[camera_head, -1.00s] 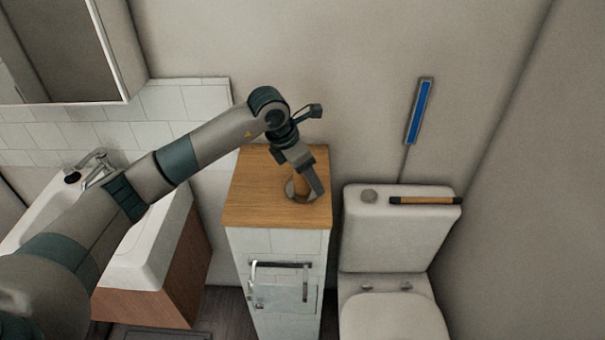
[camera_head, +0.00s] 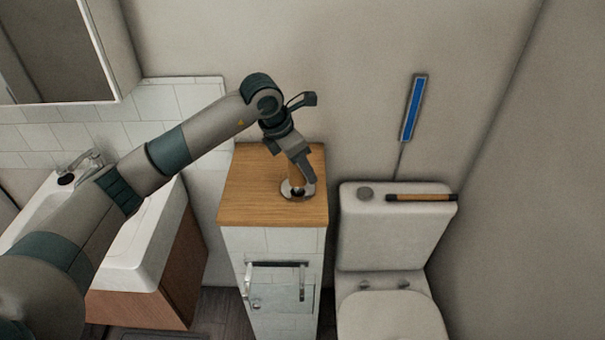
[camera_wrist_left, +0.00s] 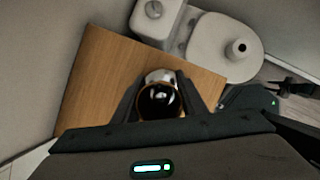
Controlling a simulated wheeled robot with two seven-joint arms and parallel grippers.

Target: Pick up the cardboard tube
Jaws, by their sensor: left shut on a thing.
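The cardboard tube (camera_head: 295,174) is a short brown tube, upright over a shiny round metal base (camera_head: 297,190) on the wooden cabinet top. My left gripper (camera_head: 299,173) comes down from above and is shut on the tube. In the left wrist view, the tube's rim (camera_wrist_left: 160,118) shows end-on between the two fingers, around a dark, glossy inside. The metal base shows just beyond it. I cannot tell whether the tube's lower end is clear of the base.
The wooden cabinet top (camera_head: 250,196) is otherwise clear. A toilet (camera_head: 380,240) stands to its right, with a brown-and-black stick (camera_head: 421,198) on the tank. A white sink (camera_head: 150,240) is at left. A blue-faced panel (camera_head: 413,108) is on the back wall.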

